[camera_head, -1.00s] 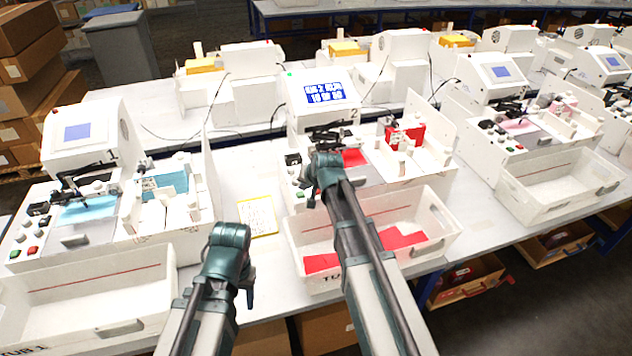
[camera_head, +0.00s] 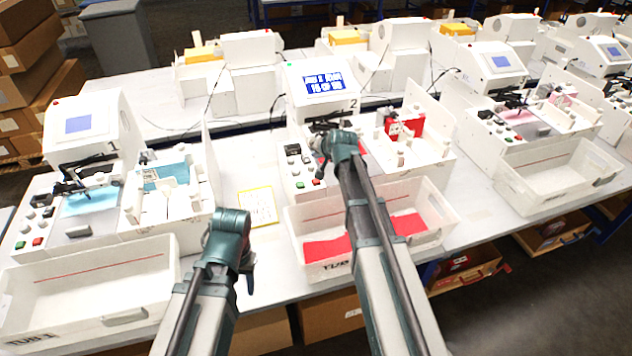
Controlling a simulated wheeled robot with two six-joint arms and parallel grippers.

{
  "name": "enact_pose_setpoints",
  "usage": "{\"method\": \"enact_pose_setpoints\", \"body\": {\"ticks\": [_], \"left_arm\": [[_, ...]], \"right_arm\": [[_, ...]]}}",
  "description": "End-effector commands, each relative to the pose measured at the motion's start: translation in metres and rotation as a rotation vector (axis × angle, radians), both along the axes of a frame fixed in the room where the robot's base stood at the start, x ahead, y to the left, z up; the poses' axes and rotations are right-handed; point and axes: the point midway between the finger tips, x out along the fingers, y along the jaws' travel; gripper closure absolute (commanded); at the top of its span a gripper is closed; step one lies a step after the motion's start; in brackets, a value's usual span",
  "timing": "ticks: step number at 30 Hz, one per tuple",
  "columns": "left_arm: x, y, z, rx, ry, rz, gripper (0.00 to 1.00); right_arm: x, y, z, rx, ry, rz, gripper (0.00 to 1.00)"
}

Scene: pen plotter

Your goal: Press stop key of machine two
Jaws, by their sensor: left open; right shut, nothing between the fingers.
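Machine two (camera_head: 322,104), a white plotter marked "2", stands in the middle with its blue screen (camera_head: 324,84) lit. Its key panel (camera_head: 294,166) is on its front left, with dark and white keys. A small red key (camera_head: 316,182) and a green key (camera_head: 300,185) sit at the panel's front edge. My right gripper (camera_head: 326,168) is shut and empty over machine two, just right of the panel; its fingertips are hard to make out, and contact cannot be told. My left gripper (camera_head: 248,281) is open and empty, low in front of the table gap left of machine two's tub.
A white tub (camera_head: 440,238) with red sheets stands before machine two. Machine one (camera_head: 82,125) and its tub (camera_head: 150,270) are at left; another machine (camera_head: 490,62) is at right. A yellow-edged paper (camera_head: 257,205) lies on the table between machines one and two.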

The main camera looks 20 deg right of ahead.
Motion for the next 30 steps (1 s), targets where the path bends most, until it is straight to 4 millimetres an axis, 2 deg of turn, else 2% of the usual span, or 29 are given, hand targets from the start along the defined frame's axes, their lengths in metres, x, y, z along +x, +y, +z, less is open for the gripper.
{"method": "enact_pose_setpoints", "body": {"ticks": [18,23,30], "left_arm": [[0.0,0.0,-0.077,0.001,0.0,-0.001,0.5],[0.0,0.0,-0.084,0.001,0.0,0.0,0.5],[0.0,0.0,-0.083,0.001,0.0,0.0,0.5]], "right_arm": [[0.0,0.0,-0.077,-0.001,0.0,0.001,1.0],[0.0,0.0,-0.084,-0.001,0.0,0.001,1.0],[0.0,0.0,-0.083,-0.001,0.0,0.001,1.0]]}}
